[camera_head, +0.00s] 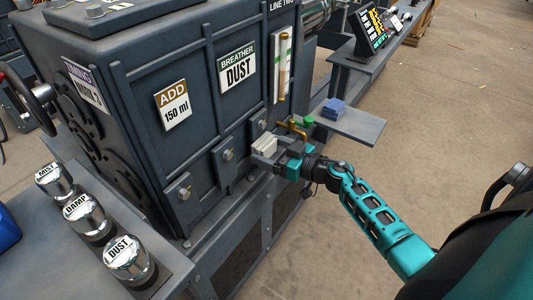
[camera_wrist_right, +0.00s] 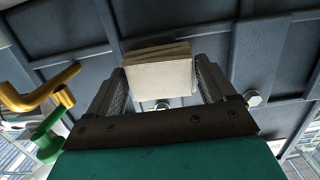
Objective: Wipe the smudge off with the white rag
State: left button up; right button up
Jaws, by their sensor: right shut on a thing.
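The white rag (camera_head: 264,145) is a folded, pale pad held in my right gripper (camera_head: 264,156), close to the lower front of the dark grey machine. In the right wrist view the rag (camera_wrist_right: 159,72) sits between the two fingers of the right gripper (camera_wrist_right: 160,85), which are shut on it. I cannot tell whether the rag touches the machine's face. I cannot make out a smudge in either view. My left gripper does not show.
The dark machine (camera_head: 140,85) carries labels and bolts. A brass handle (camera_head: 291,131) and green knob (camera_head: 308,121) are just beyond my gripper. A blue pad (camera_head: 334,108) lies on a grey shelf (camera_head: 362,127). Several chrome-topped containers (camera_head: 130,258) stand at lower left. Floor at right is open.

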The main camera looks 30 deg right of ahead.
jog(key=shift+w+d+r+p, duration=0.15)
jog(key=shift+w+d+p, duration=0.2)
jog(key=shift+p, duration=1.35)
jog(key=shift+s+a+r+p, duration=0.1)
jog(key=shift+s+a+p, duration=0.05)
jog(key=shift+a+p, duration=0.3)
jog(key=shift+s+a+r+p, duration=0.1)
jog(key=shift+s+a+p, duration=0.05)
jog(key=shift+a+p, duration=0.25)
jog(key=shift+s+a+f+p, duration=0.1)
jog(key=shift+s+a+p, duration=0.05)
jog(key=shift+a, duration=0.25)
jog(key=shift+s+a+f+p, duration=0.1)
jog(key=shift+a+p, duration=0.05)
jog(key=shift+a, duration=0.2)
jog(key=shift+s, duration=0.1)
jog(key=v, duration=0.1)
jog(key=p+v, duration=0.1)
jog(key=v, duration=0.1)
jog(key=p+v, duration=0.1)
jog(key=v, duration=0.1)
jog(key=shift+d+f, duration=0.2)
jog(key=shift+f, duration=0.1)
jog(key=shift+s+d, duration=0.2)
jog(key=shift+s, duration=0.25)
